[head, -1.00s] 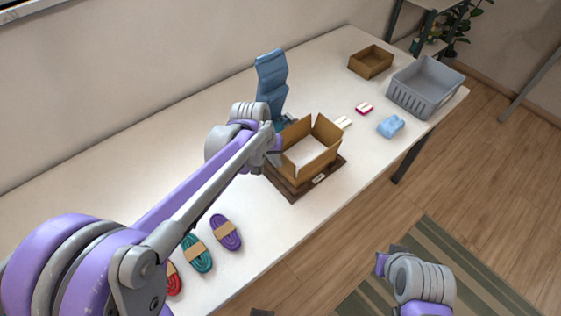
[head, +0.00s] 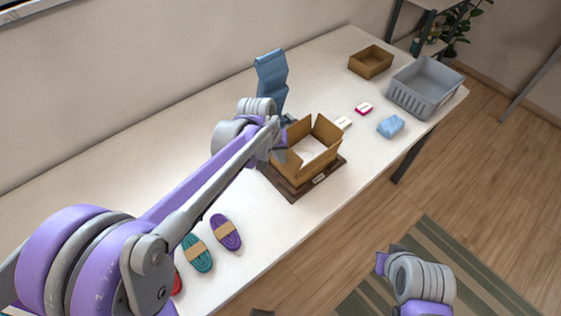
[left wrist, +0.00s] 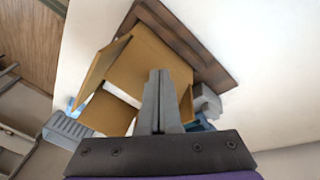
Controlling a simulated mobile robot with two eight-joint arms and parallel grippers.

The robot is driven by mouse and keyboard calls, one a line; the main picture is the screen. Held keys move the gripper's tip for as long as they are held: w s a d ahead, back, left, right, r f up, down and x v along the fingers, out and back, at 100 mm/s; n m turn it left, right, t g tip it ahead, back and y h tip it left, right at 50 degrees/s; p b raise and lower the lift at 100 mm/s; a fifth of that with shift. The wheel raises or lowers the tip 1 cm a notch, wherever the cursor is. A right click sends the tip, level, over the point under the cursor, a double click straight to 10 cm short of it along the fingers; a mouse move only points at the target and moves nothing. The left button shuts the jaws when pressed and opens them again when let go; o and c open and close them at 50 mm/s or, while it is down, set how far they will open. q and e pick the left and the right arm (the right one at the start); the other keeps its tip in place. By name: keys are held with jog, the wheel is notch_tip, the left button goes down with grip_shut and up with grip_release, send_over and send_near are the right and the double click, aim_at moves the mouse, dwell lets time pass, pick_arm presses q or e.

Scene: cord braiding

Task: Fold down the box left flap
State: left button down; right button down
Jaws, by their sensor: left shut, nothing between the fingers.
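The open brown cardboard box (head: 318,166) stands on a dark brown board (head: 296,190) on the white table, with its flaps up or partly spread and something pale inside. It also shows in the left wrist view (left wrist: 150,68). My left gripper (left wrist: 160,76) is shut and empty, in front of a box wall in that view. In the head view it is at the box's left side, partly hidden by my arm, over the left flap area. I cannot tell whether it touches the cardboard. Part of my right arm shows at lower right, but its gripper does not.
Purple (head: 225,232) and teal (head: 196,253) cord bundles lie at the front left. A blue stand (head: 271,80) is behind the box. A grey basket (head: 425,88), small brown box (head: 370,62) and blue cloth (head: 390,126) are at the right. The table's left rear is clear.

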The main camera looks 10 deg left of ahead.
aim_at(289, 153)
pick_arm(q)
jog(key=shift+w+d, duration=0.5)
jog(key=shift+w, duration=0.15)
jog(key=shift+w+d+f, duration=0.4)
jog(key=shift+w+d, duration=0.05)
jog(key=shift+w, duration=0.1)
jog(key=shift+w+d+f+b, duration=0.4)
jog(key=shift+w+f+b, duration=0.1)
jog(key=shift+f+b, duration=0.1)
